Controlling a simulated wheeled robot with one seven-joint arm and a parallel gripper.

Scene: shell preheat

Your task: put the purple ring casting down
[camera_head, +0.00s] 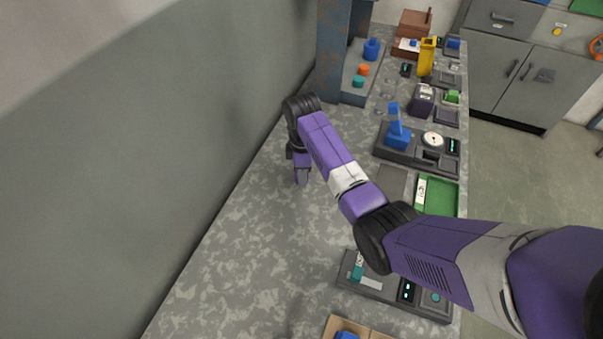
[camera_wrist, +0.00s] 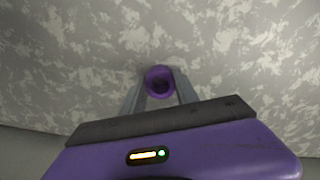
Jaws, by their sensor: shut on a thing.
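The purple ring casting (camera_wrist: 159,82) is between the fingertips of my gripper (camera_wrist: 158,92) in the wrist view, its round opening facing the camera. My gripper is shut on it. In the head view my gripper (camera_head: 302,176) points down over the bare left part of the mottled grey bench (camera_head: 235,250), near the wall. The ring cannot be made out clearly there. Whether it touches the bench top or hangs just above it, I cannot tell.
A grey wall (camera_head: 130,130) runs along the bench's left edge. Devices such as a gauge station (camera_head: 420,150), a green tray (camera_head: 442,195) and a dark panel (camera_head: 385,288) line the right side. A cardboard box (camera_head: 335,328) is at the near edge. Bench around my gripper is clear.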

